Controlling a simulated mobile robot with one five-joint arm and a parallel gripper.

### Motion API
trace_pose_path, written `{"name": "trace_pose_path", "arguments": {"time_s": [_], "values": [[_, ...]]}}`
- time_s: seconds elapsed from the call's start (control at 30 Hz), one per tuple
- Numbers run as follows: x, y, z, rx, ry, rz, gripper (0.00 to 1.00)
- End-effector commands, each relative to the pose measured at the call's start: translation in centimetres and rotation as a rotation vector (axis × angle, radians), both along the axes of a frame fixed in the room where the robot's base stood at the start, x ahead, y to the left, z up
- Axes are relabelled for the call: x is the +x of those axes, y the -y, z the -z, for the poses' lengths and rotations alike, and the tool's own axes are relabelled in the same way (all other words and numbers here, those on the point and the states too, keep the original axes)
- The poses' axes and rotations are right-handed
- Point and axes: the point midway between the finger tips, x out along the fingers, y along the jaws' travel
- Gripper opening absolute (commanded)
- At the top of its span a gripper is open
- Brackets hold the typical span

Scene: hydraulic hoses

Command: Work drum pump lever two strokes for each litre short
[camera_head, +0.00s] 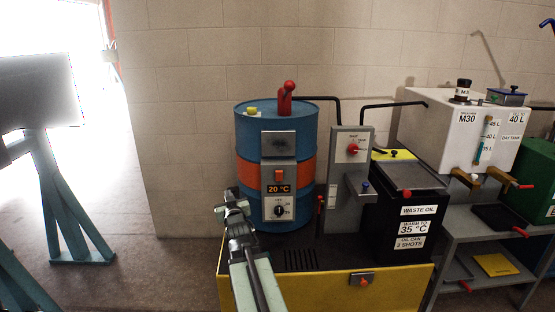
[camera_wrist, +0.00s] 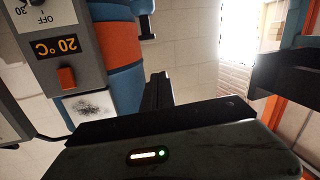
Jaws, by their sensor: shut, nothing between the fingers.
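The blue drum (camera_head: 247,140) with an orange band stands on a black-topped base with a yellow front. Its pump lever (camera_head: 288,90) is red and stands nearly upright on top. A control box on the drum reads 20 °C and has an orange switch (camera_head: 279,175) and a dial (camera_head: 279,211). My gripper (camera_head: 236,202) is shut and empty, in front of the drum's lower left and well below the lever. In the wrist view, my gripper (camera_wrist: 158,90) is beside the inverted control box (camera_wrist: 62,50). The white M30 tank (camera_head: 436,122) has a sight tube (camera_head: 484,145); its level is too small to read.
A grey panel with a red knob (camera_head: 352,149) stands right of the drum. A black waste oil box (camera_head: 389,208) is labelled 35 °C. Brass taps project from the tank. A teal stand (camera_head: 65,200) is at left, with open floor between.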

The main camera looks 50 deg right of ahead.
Motion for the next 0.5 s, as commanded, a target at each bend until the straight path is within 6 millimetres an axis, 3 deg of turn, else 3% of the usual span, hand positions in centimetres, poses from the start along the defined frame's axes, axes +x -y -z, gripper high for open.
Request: {"name": "trace_pose_path", "arguments": {"time_s": [0.03, 0.1, 0.17, 0.23, 0.3, 0.4, 0.5], "values": [[1.9, -5.0, 4.0, 0.092, -0.142, -0.057, 0.0], [2.5, -11.9, 9.6, 0.214, -0.361, -0.124, 0.0], [1.6, -18.1, 13.8, 0.3, -0.559, -0.181, 0.0], [-0.9, -24.9, 17.6, 0.378, -0.783, -0.24, 0.0], [-4.3, -30.6, 20.1, 0.429, -0.99, -0.286, 0.0], [-9.1, -36.2, 21.9, 0.469, -1.226, -0.329, 0.0], [-12.3, -39.1, 22.3, 0.484, -1.371, -0.347, 0.0]]}}
